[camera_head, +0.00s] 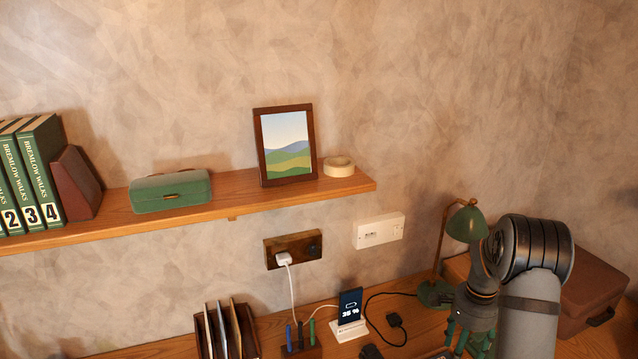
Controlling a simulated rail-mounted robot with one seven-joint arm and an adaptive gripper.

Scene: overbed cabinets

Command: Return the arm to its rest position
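My arm reaches in from the right, in front of the desk's right end. My gripper (467,342) points down over the desk near the bottom edge of the view. Its dark green fingers are small and partly overlap, so I cannot tell how far apart they are. I see no object clearly held in it. The green desk lamp (466,224) stands just behind my wrist, and my arm hides part of it.
A wooden shelf (228,208) holds books (38,170), a green case (171,191), a framed picture (286,146) and a tape roll (339,167). Below are a letter rack (228,330), a phone on a stand (350,306) and cables. A brown case (597,290) sits behind my arm.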

